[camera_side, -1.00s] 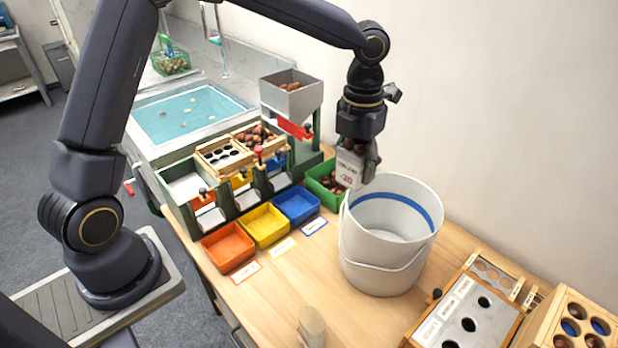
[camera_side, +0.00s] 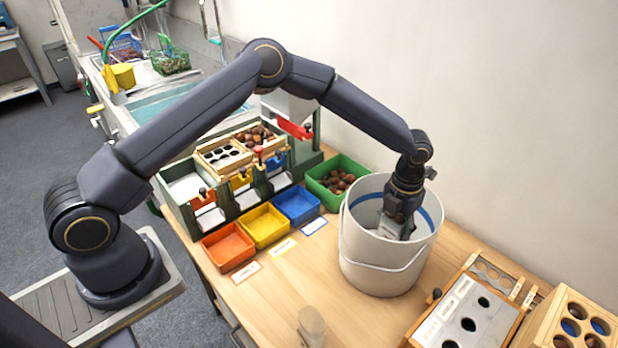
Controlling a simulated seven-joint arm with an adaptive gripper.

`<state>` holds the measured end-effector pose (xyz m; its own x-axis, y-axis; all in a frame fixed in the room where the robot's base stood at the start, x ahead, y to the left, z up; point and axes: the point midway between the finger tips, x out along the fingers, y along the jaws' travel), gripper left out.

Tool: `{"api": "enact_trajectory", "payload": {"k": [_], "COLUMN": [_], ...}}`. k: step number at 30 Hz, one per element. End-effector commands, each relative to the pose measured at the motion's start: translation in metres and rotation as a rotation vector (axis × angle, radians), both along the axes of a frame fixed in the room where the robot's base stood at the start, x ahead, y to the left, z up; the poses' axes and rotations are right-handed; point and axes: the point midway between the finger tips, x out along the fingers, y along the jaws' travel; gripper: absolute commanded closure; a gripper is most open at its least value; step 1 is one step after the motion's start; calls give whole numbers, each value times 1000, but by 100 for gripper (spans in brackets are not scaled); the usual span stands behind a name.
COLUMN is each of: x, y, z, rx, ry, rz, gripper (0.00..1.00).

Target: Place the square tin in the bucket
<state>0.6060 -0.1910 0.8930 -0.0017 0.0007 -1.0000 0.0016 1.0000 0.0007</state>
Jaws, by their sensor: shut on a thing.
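The white bucket (camera_side: 385,262) stands upright on the wooden table, with a blue band around its inside wall. My gripper (camera_side: 397,226) points down into the bucket's mouth, its fingers below the rim. It is shut on the square tin (camera_side: 390,229), a pale grey block that shows in part between the fingers, inside the bucket. The bucket's front wall hides the bucket floor, so I cannot tell whether the tin touches it.
A green bin of chestnuts (camera_side: 352,164) stands behind the bucket. Orange (camera_side: 228,264), yellow and blue trays are to the left. A perforated board (camera_side: 470,318) lies at right, and a small clear cylinder (camera_side: 311,325) stands in front.

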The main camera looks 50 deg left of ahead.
Motion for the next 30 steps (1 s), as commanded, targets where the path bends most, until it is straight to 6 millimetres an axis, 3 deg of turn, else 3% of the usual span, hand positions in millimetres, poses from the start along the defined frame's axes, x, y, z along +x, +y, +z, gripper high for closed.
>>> {"api": "enact_trajectory", "payload": {"k": [12,24,30], "x": [0,0,1], "y": [0,0,0], "z": [-78,-122,-123], "rx": [0,-1,-1], "ry": [0,-1,-3], "rz": [0,1,0], "gripper": [85,85,85]}}
